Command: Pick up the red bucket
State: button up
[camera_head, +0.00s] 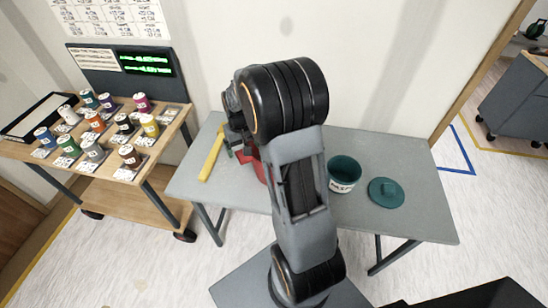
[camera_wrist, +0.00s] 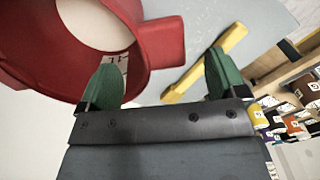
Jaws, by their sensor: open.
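The red bucket (camera_head: 259,168) stands on the grey table in the head view, mostly hidden behind my arm. In the wrist view the red bucket (camera_wrist: 72,78) fills the upper left, with its round opening and a pale marked surface inside. A red block-like part (camera_wrist: 164,42) sticks out from its side toward the space between my fingers. My gripper (camera_wrist: 160,56) is open, with its two green fingers apart and nothing held. The left finger overlaps the bucket's rim in the picture; I cannot tell whether they touch.
A yellow tool (camera_head: 211,158) lies left of the bucket on the grey table (camera_head: 420,215). A teal paste bucket (camera_head: 345,172) and a teal lid (camera_head: 386,192) are on the right. A wooden cart (camera_head: 160,178) with several spools stands at the left.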

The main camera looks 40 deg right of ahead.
jog(key=shift+f+p, duration=0.3)
jog(key=shift+f, duration=1.8)
jog(key=shift+c, duration=0.3)
jog(key=shift+r, duration=0.1)
jog(key=c, duration=1.5)
